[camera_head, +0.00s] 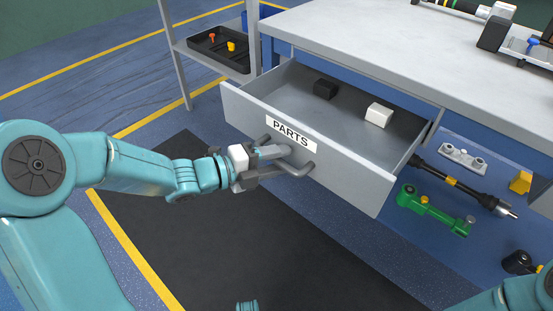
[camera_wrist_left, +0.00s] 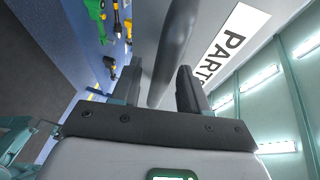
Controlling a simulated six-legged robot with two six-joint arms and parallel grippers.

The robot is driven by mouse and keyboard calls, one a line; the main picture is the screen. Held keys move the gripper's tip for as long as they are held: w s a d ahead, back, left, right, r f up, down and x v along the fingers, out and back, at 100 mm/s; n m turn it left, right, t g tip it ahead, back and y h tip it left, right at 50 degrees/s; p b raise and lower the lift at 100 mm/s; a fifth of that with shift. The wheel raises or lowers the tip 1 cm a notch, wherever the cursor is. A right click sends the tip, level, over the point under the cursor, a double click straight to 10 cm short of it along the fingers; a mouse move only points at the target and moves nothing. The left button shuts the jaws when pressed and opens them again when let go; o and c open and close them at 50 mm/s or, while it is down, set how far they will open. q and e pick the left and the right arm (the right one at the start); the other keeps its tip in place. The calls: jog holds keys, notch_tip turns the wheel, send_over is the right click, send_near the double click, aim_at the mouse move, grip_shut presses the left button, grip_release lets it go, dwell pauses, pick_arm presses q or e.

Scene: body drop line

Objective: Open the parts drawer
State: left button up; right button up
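The parts drawer (camera_head: 335,158) is a grey drawer labelled PARTS, pulled well out from under the workbench. My left gripper (camera_head: 272,163) is at the handle. In the left wrist view its two fingers (camera_wrist_left: 160,88) stand apart on either side of the bar, with a gap visible at the left finger. My right gripper is not in view.
The workbench top (camera_head: 350,35) carries tools at the far right. A shelf with a black tray (camera_head: 218,52) stands left of the drawer. A green part (camera_head: 432,208) and a black shaft (camera_head: 465,187) lie below right. A dark mat (camera_head: 230,240) in front is clear.

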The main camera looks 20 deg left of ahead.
pick_arm(q)
jog(key=shift+a, duration=0.1)
jog(key=shift+s+a+r, duration=0.15)
jog(key=shift+s+a, duration=0.05)
jog(key=shift+s, duration=0.05)
jog(key=p+v, duration=0.4)
jog(key=v, duration=1.1)
jog(key=shift+s+a+p, duration=0.15)
jog(key=shift+s+p, duration=0.1)
jog(key=shift+p, duration=0.05)
jog(key=shift+r, duration=0.15)
